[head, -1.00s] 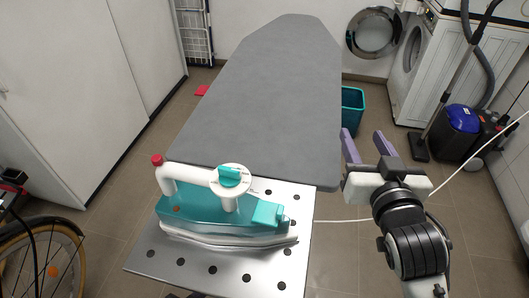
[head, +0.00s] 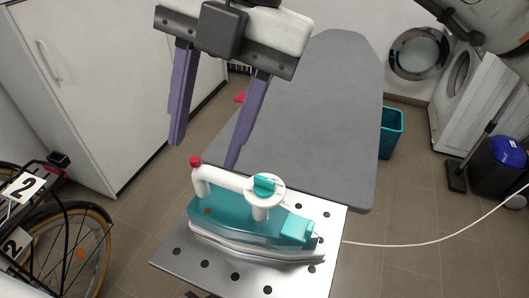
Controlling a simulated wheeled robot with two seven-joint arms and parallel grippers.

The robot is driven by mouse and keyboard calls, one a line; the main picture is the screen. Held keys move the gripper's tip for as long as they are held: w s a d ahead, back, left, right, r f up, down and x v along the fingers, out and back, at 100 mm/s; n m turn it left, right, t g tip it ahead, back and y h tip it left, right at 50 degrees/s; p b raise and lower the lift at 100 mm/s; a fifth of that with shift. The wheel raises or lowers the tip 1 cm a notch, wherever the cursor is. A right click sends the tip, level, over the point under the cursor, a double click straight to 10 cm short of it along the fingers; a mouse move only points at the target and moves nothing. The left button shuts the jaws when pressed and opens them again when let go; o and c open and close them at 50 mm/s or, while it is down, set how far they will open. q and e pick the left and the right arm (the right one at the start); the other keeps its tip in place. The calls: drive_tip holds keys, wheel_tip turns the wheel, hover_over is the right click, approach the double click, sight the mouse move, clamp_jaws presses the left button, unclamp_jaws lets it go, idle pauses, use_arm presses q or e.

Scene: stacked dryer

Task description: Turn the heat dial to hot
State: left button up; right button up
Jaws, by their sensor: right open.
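A teal and white iron (head: 240,222) stands on the perforated metal rest at the near end of the ironing board. Its heat dial is a round white disc with a teal knob (head: 264,186) on top of the handle. Small marks around the disc are too small to read. My right gripper (head: 203,155) reaches in from the top, its two purple fingers pointing down and spread wide apart. It is open and empty. In the picture its fingertips are above and left of the dial, apart from it. My left gripper is not in view.
The metal rest (head: 219,276) joins the grey ironing board (head: 325,130). A white cord (head: 420,243) runs off to the right. A bicycle (head: 60,245) stands at lower left, white cabinets (head: 90,70) behind it. A teal bin (head: 392,130), washer and blue vacuum (head: 503,160) are at right.

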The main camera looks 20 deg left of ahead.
sight(264, 178)
drive_tip(key=w+d+r+m+t+h, duration=0.2)
drive_tip(key=w+d+h, duration=0.1)
drive_tip(key=w+d, duration=0.15)
drive_tip(key=f, duration=0.6)
drive_tip(key=d+f, duration=0.1)
drive_tip(key=f, duration=0.3)
drive_tip(key=shift+s+f, duration=0.1)
drive_tip(key=shift+s, duration=0.25)
drive_tip(key=c, duration=1.1)
